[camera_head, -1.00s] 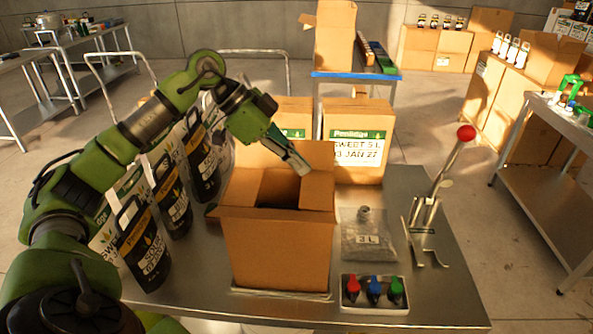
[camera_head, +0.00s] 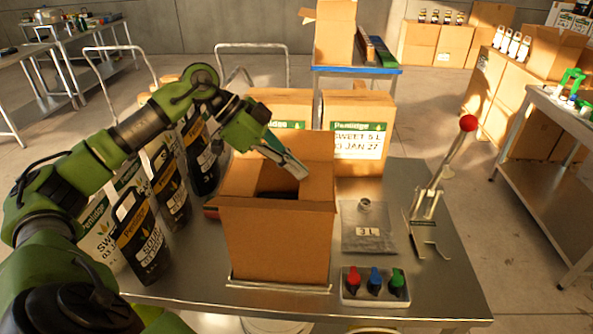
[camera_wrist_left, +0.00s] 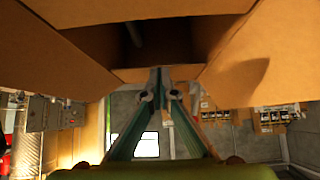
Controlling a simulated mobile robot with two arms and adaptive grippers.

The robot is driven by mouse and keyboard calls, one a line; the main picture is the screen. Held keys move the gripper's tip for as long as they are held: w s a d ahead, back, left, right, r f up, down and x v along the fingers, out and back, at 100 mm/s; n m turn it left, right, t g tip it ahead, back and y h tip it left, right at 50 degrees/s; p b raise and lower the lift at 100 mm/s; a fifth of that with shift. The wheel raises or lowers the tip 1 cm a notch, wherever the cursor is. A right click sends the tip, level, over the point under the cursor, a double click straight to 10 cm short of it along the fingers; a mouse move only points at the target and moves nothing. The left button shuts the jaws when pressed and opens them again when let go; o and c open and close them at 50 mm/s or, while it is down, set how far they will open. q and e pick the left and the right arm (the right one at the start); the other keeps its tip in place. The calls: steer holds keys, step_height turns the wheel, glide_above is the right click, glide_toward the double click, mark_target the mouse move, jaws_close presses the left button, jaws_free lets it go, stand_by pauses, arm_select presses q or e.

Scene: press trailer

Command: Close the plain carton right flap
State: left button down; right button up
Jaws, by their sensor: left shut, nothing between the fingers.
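The plain brown carton (camera_head: 275,245) stands upright and open on the metal table, its dark inside partly visible. Its right flap (camera_head: 318,190) is at the right side of the opening and slants up, not lying across the top. A back flap stands up behind my fingers. My left gripper (camera_head: 300,173) is shut and empty, its fingertips over the opening close to the right flap; I cannot tell whether they touch it. In the left wrist view the closed fingertips (camera_wrist_left: 158,75) are in front of the carton's opening, with cardboard on both sides (camera_wrist_left: 245,50). My right gripper is not in view.
Several black bottles (camera_head: 140,240) stand left of the carton. Labelled boxes (camera_head: 357,135) are behind it. To its right are a clear 3L pouch (camera_head: 367,228), a lever press with a red knob (camera_head: 467,124) and a white tray of coloured knobs (camera_head: 375,300).

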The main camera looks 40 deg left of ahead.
arm_select(q)
steer(key=shift+s+f+b, duration=0.15)
steer(key=shift+f+b, duration=0.25)
steer(key=shift+f, duration=0.05)
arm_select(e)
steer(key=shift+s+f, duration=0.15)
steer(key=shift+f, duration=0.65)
arm_select(q)
steer(key=shift+f, duration=0.1)
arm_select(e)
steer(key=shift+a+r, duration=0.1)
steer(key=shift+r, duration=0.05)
arm_select(q)
steer(key=shift+r+p, duration=0.25)
steer(key=shift+p, duration=0.15)
steer(key=shift+a+r+p, duration=0.15)
steer(key=shift+r+p, duration=0.55)
steer(key=shift+p, duration=0.05)
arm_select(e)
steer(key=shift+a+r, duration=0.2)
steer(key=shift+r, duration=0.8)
